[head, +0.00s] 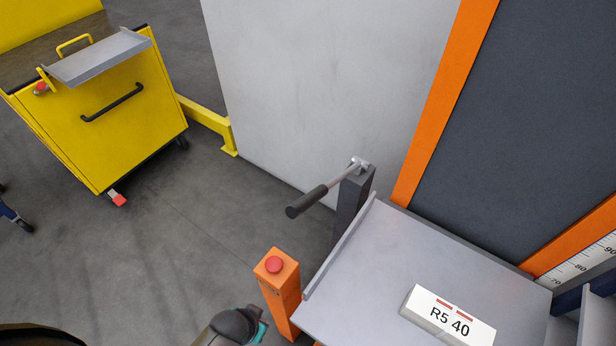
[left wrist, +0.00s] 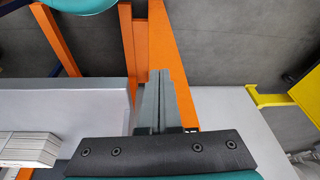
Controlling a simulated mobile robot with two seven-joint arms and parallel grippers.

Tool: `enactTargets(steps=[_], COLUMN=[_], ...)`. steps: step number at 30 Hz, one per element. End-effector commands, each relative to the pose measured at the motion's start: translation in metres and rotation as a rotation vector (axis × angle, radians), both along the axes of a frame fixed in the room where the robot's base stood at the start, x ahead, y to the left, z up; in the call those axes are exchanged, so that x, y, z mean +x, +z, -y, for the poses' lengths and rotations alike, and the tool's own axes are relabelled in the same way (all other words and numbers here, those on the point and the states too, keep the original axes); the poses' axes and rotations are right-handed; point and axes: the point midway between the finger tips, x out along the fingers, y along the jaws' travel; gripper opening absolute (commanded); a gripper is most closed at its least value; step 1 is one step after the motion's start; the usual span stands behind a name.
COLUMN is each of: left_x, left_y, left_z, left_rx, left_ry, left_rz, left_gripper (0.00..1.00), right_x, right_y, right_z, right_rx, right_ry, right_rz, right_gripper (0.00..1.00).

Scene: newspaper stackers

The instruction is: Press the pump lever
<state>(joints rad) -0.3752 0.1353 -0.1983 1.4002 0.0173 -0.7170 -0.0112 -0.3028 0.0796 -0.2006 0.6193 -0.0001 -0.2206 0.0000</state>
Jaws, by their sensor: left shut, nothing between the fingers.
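The pump lever (head: 307,201) is a thin metal rod with a black grip. In the head view it sticks out to the left and downward from a pivot on top of a dark grey post (head: 350,200), beside the grey table. My left gripper (left wrist: 160,76) shows in the left wrist view with its grey fingers shut and nothing between them. I cannot make out the lever in that view. In the head view only a dark and teal part of my arm shows at the bottom edge, apart from the lever. My right gripper is not in view.
An orange post with a red button (head: 275,265) stands left of the grey table (head: 350,280). A white bundle marked "R5 40" (head: 450,316) lies on the table. A pale grey panel (head: 320,90) rises behind the lever. A yellow cart (head: 110,135) stands at far left, with open floor between.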

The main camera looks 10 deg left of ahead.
Motion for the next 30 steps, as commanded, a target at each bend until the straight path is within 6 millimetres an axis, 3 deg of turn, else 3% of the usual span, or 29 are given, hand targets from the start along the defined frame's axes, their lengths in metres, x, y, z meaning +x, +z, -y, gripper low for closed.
enactTargets(steps=[1, 6, 9, 12, 15, 18, 21, 30], left_x=[0.013, 0.045, 0.099, 0.130, 0.149, 0.162, 0.167, 0.168], left_y=[0.035, 0.122, 0.197, 0.257, 0.302, 0.330, 0.341, 0.342], left_z=[0.003, 0.011, 0.021, 0.034, 0.046, 0.054, 0.059, 0.060], left_rx=[-0.004, -0.013, -0.026, -0.042, -0.058, -0.067, -0.074, -0.076], left_ry=[-0.005, -0.021, -0.106, -0.177, -0.229, -0.273, -0.294, -0.297], left_rz=[0.025, 0.088, 0.256, 0.385, 0.477, 0.548, 0.581, 0.587], left_gripper=[0.00, 0.00, 0.00, 0.00, 0.00, 0.00, 0.00, 0.00], right_x=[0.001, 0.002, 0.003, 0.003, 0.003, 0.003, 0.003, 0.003], right_y=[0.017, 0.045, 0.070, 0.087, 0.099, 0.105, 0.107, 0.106], right_z=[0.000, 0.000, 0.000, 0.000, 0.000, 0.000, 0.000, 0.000], right_rx=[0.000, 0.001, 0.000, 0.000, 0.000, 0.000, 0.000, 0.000], right_ry=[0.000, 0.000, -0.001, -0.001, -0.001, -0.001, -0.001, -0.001], right_rz=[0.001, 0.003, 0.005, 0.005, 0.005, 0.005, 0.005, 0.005], right_gripper=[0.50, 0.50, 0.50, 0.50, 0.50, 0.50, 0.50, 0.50])
